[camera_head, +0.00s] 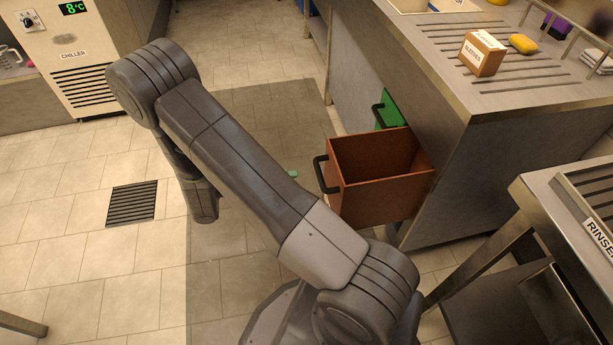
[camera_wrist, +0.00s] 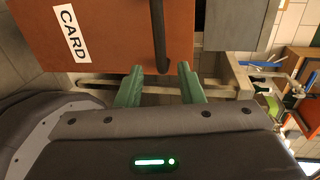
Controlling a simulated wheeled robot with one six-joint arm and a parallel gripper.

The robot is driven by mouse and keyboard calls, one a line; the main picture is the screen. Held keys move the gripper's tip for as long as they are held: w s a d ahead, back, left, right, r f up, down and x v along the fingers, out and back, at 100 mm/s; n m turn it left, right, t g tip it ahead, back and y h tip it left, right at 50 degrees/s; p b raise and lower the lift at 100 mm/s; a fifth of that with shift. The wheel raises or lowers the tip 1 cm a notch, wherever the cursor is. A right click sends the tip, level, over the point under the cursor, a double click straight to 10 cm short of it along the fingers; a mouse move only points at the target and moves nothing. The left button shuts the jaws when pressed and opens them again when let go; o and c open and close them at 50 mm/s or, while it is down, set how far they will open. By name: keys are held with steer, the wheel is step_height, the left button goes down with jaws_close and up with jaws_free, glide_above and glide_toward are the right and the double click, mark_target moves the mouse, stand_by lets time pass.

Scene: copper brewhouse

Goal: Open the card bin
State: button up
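The card bin (camera_head: 378,200) is a rust-red drawer pulled out from under the steel counter, and its inside looks empty. In the wrist view its front (camera_wrist: 105,35) carries the label CARD. Its black handle (camera_head: 322,174) also shows upright in the wrist view (camera_wrist: 158,35). My gripper (camera_wrist: 162,78) has two green fingers, apart, with nothing between their pads. The handle's lower end is just ahead of the gap between the fingertips; I cannot tell whether they touch. In the head view my arm hides most of the gripper.
A green bin (camera_head: 389,110) with a black handle is behind the card bin. The counter (camera_head: 470,95) overhangs both. A rinse table (camera_head: 545,205) stands at the right. A chiller (camera_head: 80,60) stands at the back left. The tiled floor at left is clear around a drain grate (camera_head: 132,203).

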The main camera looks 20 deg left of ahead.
mark_target(323, 177)
steer(key=v, duration=0.3)
steer(key=shift+s+a+r, duration=0.1)
steer(key=shift+s+a, duration=0.15)
steer(key=shift+a, duration=0.05)
steer(key=shift+b+x, duration=1.05)
steer(key=shift+x, duration=6.05)
